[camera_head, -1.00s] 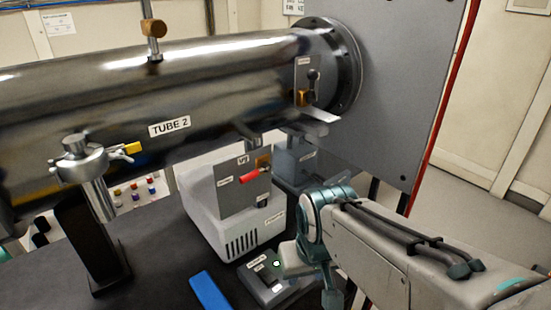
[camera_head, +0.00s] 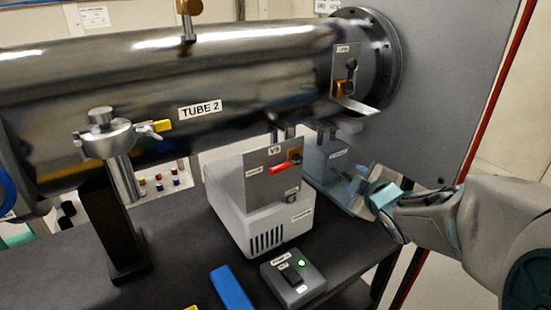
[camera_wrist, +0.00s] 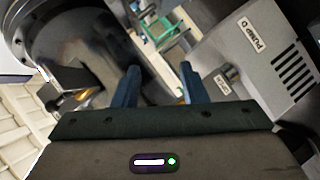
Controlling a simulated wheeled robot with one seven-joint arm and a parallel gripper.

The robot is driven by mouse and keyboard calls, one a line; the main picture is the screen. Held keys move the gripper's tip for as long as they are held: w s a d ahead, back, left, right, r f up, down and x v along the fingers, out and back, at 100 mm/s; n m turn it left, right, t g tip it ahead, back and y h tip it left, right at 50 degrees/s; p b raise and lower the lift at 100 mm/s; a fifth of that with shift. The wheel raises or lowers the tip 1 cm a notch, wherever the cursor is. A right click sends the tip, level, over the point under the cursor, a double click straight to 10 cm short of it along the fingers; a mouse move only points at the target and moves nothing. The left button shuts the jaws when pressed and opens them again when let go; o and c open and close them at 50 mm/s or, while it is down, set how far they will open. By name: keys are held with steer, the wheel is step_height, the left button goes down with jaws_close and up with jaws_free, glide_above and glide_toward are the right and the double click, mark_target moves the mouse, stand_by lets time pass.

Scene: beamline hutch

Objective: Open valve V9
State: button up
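Valve V9 is a grey plate (camera_head: 258,182) labelled V9 on the front of a white pump box (camera_head: 240,218) under the tube. Its red handle (camera_head: 279,169) points left and slightly down from an orange-brown part at its right end. My gripper (camera_head: 357,186) is right of the valve, apart from the handle. In the wrist view, its two blue fingers (camera_wrist: 160,88) stand apart with nothing seen held between them. The wrist view also shows a box labelled PUMP D (camera_wrist: 265,60) at right; the red handle is not visible there.
The big metal tube labelled TUBE 2 (camera_head: 150,75) runs above the valve. A switch box with a green light (camera_head: 293,283) and a blue bar (camera_head: 232,290) lie on the dark bench (camera_head: 180,240). A bluish-grey box (camera_head: 325,170) stands behind, near my gripper.

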steer(key=w+a+n+t+y+b, duration=0.1)
steer(key=a+n+y+b, duration=0.1)
steer(key=a+n+y, duration=0.45)
steer(key=n+g+y+b, duration=0.1)
steer(key=n+g+y, duration=0.3)
steer(key=n+y, duration=0.55)
glide_toward(286, 165)
steer(key=w+a+r+p, duration=0.1)
steer(key=w+a, duration=0.1)
steer(key=a, duration=0.3)
steer(key=w+a+r+h+p, duration=0.1)
steer(key=w+a+p, duration=0.1)
steer(key=a, duration=0.4)
steer(key=shift+w+a, duration=0.15)
steer(key=shift+w, duration=0.7)
jaws_close()
